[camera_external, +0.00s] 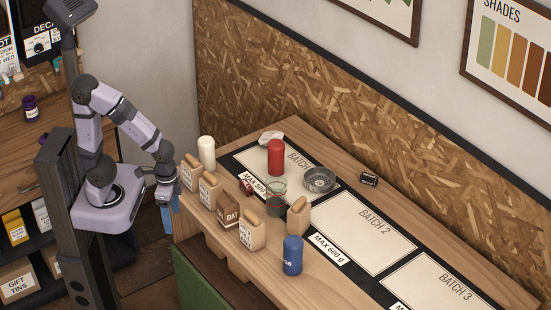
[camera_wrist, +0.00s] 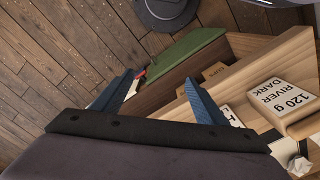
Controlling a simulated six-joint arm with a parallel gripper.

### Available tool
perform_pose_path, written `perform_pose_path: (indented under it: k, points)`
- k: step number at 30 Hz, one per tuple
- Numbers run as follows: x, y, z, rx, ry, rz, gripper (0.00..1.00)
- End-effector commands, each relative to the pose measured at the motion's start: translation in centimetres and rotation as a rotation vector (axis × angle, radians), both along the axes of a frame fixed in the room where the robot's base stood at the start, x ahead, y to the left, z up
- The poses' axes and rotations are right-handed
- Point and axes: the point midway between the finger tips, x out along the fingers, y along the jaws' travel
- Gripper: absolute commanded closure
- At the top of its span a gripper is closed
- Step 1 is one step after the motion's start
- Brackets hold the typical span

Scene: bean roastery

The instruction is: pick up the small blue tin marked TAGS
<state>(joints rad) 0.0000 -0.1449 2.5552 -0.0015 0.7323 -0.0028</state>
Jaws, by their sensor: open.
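The small blue tin (camera_external: 292,257) stands upright on the wooden table near its front edge, in the external view. My gripper (camera_external: 168,220) hangs at the table's left end in the external view, well to the left of the tin, with blue fingers pointing down. In the wrist view my gripper (camera_wrist: 158,85) has its two blue fingers apart with nothing between them.
A green glass (camera_external: 276,200), red canister (camera_external: 276,157), white canister (camera_external: 206,152) and metal dish (camera_external: 319,180) stand behind. The BATCH 2 panel (camera_external: 363,232) is clear.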

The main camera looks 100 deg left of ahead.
Motion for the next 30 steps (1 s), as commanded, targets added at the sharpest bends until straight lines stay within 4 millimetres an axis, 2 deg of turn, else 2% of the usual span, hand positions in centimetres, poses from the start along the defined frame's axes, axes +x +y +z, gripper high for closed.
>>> perform_pose_path:
  k: [12,17,23,26,30]
  points:
    - [0.3,-0.1,5.5,-0.002,-0.01,-0.001,0.33]
    - [3.4,-1.7,4.3,-0.038,-0.094,-0.02,0.33]
    - [8.4,-4.2,3.4,-0.087,-0.233,-0.036,0.33]
    - [11.6,-5.9,3.0,-0.116,-0.329,-0.039,0.33]
    - [17.2,-8.6,2.4,-0.153,-0.502,-0.031,0.33]
